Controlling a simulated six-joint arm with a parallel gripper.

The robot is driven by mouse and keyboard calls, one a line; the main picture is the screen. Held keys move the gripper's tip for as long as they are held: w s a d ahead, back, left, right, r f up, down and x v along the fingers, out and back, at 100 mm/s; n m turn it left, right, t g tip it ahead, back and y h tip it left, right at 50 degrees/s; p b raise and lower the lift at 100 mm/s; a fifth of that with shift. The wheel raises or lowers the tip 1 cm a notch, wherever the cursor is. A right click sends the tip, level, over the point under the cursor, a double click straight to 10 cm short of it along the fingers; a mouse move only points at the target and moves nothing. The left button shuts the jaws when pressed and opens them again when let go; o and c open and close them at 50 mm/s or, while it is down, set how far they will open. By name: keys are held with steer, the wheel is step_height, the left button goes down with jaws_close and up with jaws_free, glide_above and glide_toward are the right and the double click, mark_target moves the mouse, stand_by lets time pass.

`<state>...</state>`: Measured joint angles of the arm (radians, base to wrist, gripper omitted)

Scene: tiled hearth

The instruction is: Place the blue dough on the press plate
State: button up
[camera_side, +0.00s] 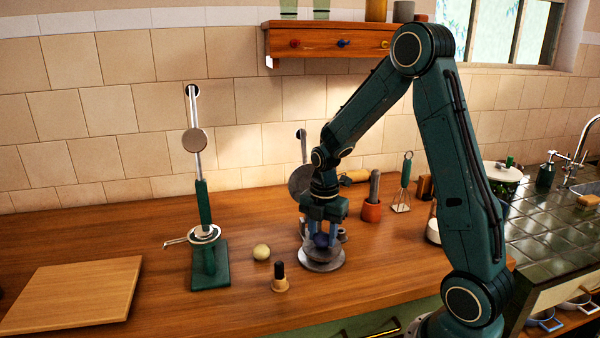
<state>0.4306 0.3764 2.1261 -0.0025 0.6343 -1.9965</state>
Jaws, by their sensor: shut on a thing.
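The blue dough (321,240) is a small dark blue ball between the fingers of my gripper (322,236). My gripper points straight down and is shut on the dough. The grey round press plate (322,264) lies on the wooden counter directly beneath. The dough appears low over the plate; I cannot tell whether it touches it. The raised round press lid (299,182) stands behind my gripper, partly hidden by it. The fingers cover part of the dough.
A pale dough ball (261,252) and a black-handled stamp (280,281) sit left of the plate. Farther left are a green lever stand (209,262) and a wooden board (75,290).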

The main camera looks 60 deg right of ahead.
mark_target(322, 244)
steer(key=shift+f, duration=0.15)
steer(key=o, duration=1)
steer(key=shift+c, duration=0.2)
step_height(322, 244, up, 12)
steer(key=shift+r, duration=0.2)
stand_by(0.4)
steer(key=s+a+r+m+t, duration=0.2)
steer(key=s+a+r+m, duration=0.1)
steer(key=s+a+m, duration=0.4)
steer(key=s+a+r+m+t, duration=0.3)
steer(key=s+a+m, duration=0.5)
steer(key=m, duration=0.3)
steer(key=shift+s+a+r+t, duration=0.25)
steer(key=shift+s+r+t, duration=0.1)
steer(key=shift+s, duration=0.2)
